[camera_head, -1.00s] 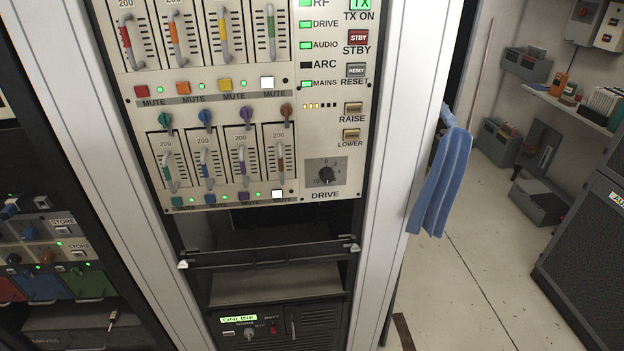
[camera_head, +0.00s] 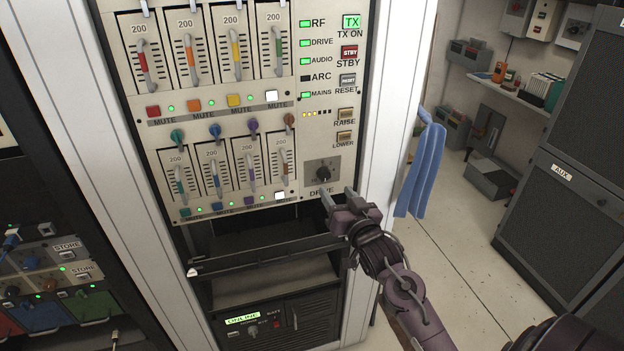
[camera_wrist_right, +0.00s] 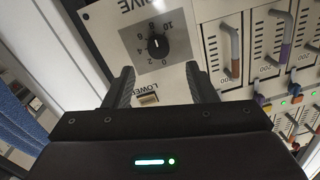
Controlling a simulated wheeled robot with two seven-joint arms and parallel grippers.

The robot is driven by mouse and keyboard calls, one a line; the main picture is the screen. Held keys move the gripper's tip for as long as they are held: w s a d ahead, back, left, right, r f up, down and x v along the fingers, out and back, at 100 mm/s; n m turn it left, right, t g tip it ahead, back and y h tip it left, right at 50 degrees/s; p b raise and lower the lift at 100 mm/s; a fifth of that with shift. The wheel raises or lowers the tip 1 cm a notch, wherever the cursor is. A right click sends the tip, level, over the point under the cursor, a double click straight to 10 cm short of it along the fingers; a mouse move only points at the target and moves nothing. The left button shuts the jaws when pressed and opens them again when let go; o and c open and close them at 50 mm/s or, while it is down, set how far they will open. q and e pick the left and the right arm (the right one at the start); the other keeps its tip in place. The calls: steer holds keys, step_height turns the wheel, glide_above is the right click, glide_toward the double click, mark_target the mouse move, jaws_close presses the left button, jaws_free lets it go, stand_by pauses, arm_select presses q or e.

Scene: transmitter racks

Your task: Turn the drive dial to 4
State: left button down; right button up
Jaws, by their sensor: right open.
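The drive dial is a black round knob (camera_head: 323,174) on a grey square plate at the lower right of the cream transmitter panel, above the DRIVE label. In the right wrist view the knob (camera_wrist_right: 158,45) appears rotated, with numbers around it; its exact setting is too small to read surely. My right gripper (camera_head: 337,191) is open and empty, just below and right of the dial in the head view. In the right wrist view the dial lies beyond and between the open fingertips (camera_wrist_right: 160,80), apart from them. My left gripper is not in view.
Fader handles and MUTE buttons (camera_head: 249,200) lie left of the dial. RAISE (camera_head: 345,115) and LOWER (camera_head: 344,138) buttons sit above it. A blue cloth (camera_head: 420,170) hangs at the rack's right side. A dark open bay (camera_head: 262,225) is below the panel.

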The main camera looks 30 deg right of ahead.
mark_target(326, 176)
steer(key=w, duration=0.2)
steer(key=w+d+p, duration=0.1)
steer(key=w, duration=0.2)
steer(key=shift+w+d, duration=0.1)
steer(key=shift+w, duration=0.15)
steer(key=shift+w+d+f+p, duration=0.1)
steer(key=shift+w+p, duration=0.25)
steer(key=shift+w, duration=0.3)
steer(key=c, duration=1)
steer(key=shift+o, duration=0.2)
